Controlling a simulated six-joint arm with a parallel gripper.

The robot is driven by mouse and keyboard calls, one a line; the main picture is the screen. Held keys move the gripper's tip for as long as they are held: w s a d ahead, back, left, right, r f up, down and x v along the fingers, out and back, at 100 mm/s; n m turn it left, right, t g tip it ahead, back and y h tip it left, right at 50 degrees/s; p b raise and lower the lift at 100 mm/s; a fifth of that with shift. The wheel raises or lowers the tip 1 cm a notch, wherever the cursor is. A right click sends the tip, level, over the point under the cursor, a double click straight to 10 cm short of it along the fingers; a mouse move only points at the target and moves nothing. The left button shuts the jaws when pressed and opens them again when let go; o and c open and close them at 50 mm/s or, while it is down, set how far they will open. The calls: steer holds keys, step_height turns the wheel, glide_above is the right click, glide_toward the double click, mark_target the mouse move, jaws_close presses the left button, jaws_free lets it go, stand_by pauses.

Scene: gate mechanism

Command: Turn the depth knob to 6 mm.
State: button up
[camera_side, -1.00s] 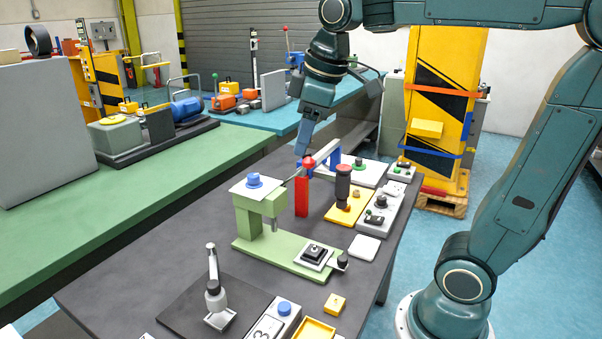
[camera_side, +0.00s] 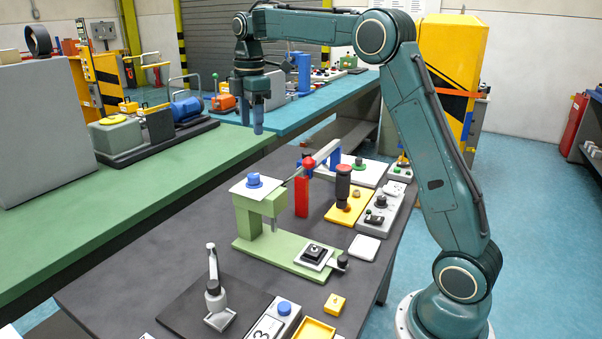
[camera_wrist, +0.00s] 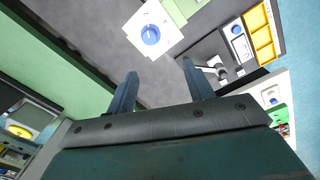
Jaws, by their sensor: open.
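A blue knob (camera_side: 253,180) sits on a white square plate (camera_side: 241,190) on top of the light green press (camera_side: 247,218). In the wrist view the knob (camera_wrist: 150,35) and its plate (camera_wrist: 165,48) lie beyond my fingertips; marks on the plate are too small to read. My gripper (camera_side: 258,128) points down, higher than the knob and apart from it, over the dark bench's far side in the side view. In the wrist view my gripper (camera_wrist: 160,69) has its two fingers wide apart with nothing between them.
A grey box with a blue button (camera_side: 284,308), a yellow tray (camera_side: 314,329) and a lever on a dark plate (camera_side: 213,285) are in front. The green bench (camera_side: 120,215) lies left.

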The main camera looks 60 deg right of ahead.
mark_target(253, 175)
steer(key=shift+w+d+f+n, duration=0.6)
steer(key=shift+w+d+f, duration=0.4)
steer(key=shift+w, duration=0.1)
steer(key=shift+f, duration=0.2)
step_height(253, 175, down, 14)
steer(key=shift+r, duration=0.25)
steer(key=c, duration=0.7)
